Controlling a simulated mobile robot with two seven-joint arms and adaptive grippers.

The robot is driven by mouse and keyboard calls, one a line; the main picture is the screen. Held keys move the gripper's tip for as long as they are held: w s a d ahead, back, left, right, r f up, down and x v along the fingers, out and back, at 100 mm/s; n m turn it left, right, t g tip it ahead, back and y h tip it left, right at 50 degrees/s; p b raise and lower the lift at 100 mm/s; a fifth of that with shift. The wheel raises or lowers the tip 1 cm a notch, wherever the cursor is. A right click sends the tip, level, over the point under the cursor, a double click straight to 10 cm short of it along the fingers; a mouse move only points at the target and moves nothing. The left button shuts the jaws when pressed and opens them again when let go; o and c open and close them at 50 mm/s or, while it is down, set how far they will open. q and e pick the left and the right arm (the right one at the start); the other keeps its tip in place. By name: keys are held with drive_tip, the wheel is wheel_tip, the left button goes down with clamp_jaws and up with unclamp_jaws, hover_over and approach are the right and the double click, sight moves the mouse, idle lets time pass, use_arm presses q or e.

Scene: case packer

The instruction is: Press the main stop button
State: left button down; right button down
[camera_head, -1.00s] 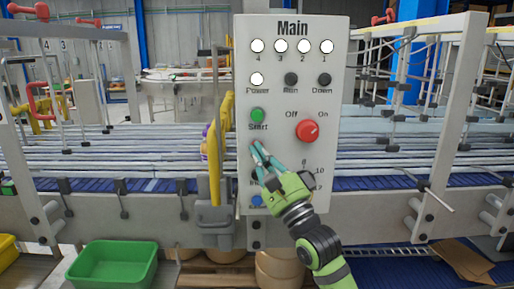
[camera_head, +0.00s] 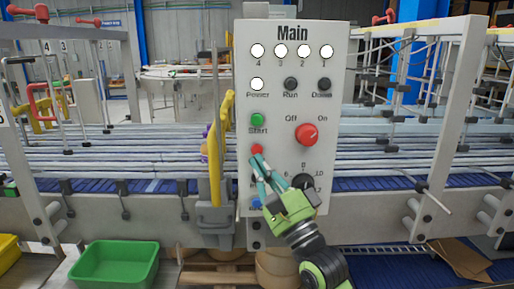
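The grey control panel headed "Main" (camera_head: 320,75) stands in the middle of the camera_head view. Below its green Start button (camera_head: 257,120) is a red button (camera_head: 257,149), the stop button by its place and colour; its label is hidden. My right gripper (camera_head: 257,161) is just below the red button, fingers pointing up at it. The teal fingers look close together at the tips, with nothing seen between them. I cannot tell whether they touch the panel. They partly cover the lower buttons. My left gripper is not in view.
A large red Off/On knob (camera_head: 306,134) and a black dial (camera_head: 303,182) sit right of the gripper. A blue button (camera_head: 256,203) is low on the panel. A yellow guard (camera_head: 217,160) stands left of the panel. A green bin (camera_head: 115,264) is at lower left.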

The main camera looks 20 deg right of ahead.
drive_tip(key=shift+s+a, duration=0.25)
drive_tip(key=shift+s, duration=0.8)
